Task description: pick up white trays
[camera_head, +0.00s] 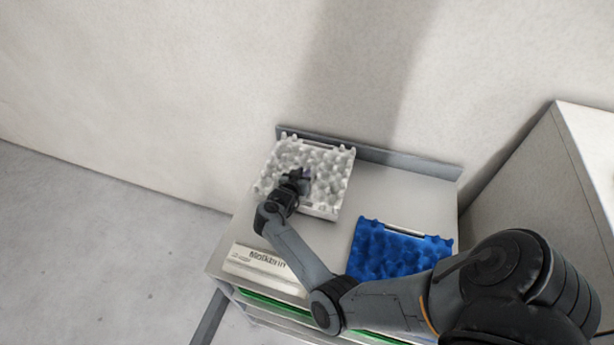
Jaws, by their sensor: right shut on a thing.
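A white egg tray (329,164), or a stack of them, lies on the back left of the metal table. It has a bumpy top with small peaks. My right arm reaches in from the right, and my right gripper (303,178) is at the middle of the white tray, shut on it. The fingertips are small and partly hidden among the bumps. I cannot tell whether the tray is lifted off the table. My left gripper is not in view.
A blue egg tray (385,247) lies at the front right, partly behind my arm. A white box with lettering (262,262) lies at the front left edge. The table (425,200) has a raised back rim. A white cabinet (585,150) stands to the right.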

